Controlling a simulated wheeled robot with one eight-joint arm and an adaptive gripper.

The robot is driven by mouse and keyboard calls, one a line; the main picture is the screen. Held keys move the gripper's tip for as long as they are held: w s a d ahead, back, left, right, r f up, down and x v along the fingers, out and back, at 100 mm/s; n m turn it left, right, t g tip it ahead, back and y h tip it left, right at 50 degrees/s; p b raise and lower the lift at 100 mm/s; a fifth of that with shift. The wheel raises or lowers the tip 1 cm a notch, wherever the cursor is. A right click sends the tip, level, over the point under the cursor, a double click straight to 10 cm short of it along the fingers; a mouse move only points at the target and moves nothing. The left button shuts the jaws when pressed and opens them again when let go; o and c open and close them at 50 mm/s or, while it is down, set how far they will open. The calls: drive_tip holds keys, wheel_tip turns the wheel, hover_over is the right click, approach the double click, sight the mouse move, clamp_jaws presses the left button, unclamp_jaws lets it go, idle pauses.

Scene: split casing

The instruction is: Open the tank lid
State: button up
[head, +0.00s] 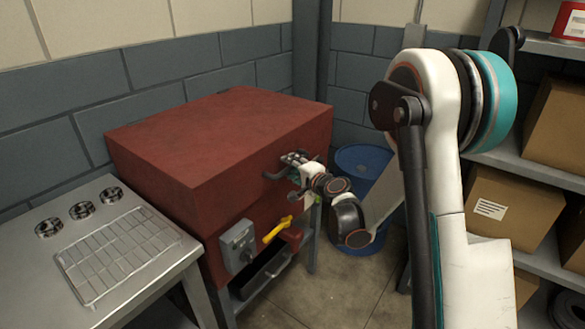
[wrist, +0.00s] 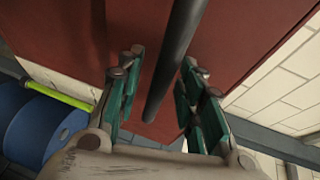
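The red tank lid (head: 215,125) is the upper block of a red casing and appears closed on the lower red body (head: 258,220). A dark bar handle (head: 274,174) sits on the lid's front face. It also shows in the wrist view (wrist: 178,60) as a long dark bar running between my fingers. My gripper (head: 294,160) is at the handle, in front of the lid. In the wrist view my gripper (wrist: 158,95) has its green-padded fingers spread on both sides of the bar, with visible gaps. The handle's middle is partly hidden by my gripper in the head view.
A yellow lever (head: 277,230) and a grey switch box (head: 237,246) are on the lower front. A metal bench (head: 125,290) stands at left. A blue drum (head: 360,165) stands behind my arm, and shelves with cardboard boxes (head: 505,210) are at right. Floor in front is open.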

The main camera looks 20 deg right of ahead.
clamp_jaws()
drive_tip(key=shift+r, duration=0.1)
